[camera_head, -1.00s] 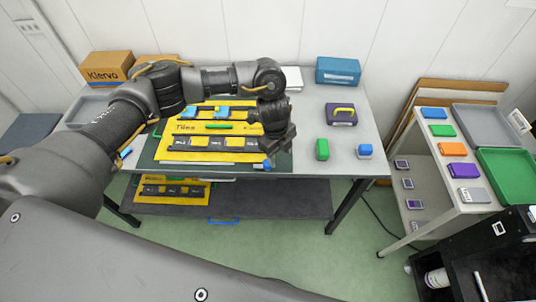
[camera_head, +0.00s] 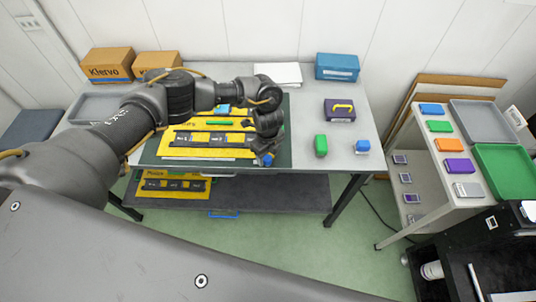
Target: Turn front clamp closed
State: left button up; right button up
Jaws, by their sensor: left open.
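My left gripper (camera_head: 264,153) is open and points down at the front right corner of the yellow board. The yellow board (camera_head: 190,153) carries dark strips and lies on a dark green mat (camera_head: 285,120) on the table. A small blue piece (camera_head: 267,160), perhaps the front clamp, shows right by the fingertips. I cannot tell whether they touch it, or how far it is turned. A green bar (camera_head: 225,124) lies across the board farther back. My left arm hides part of the board's back and left. My right gripper is not in view.
A green bottle (camera_head: 320,146) and a blue bottle (camera_head: 362,147) stand to the right on the grey table (camera_head: 300,100). A purple case (camera_head: 339,110) and a blue box (camera_head: 337,67) stand farther back. A second yellow board (camera_head: 170,187) lies on the lower shelf.

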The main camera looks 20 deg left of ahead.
pick_arm(q)
jog(key=shift+f, duration=0.7)
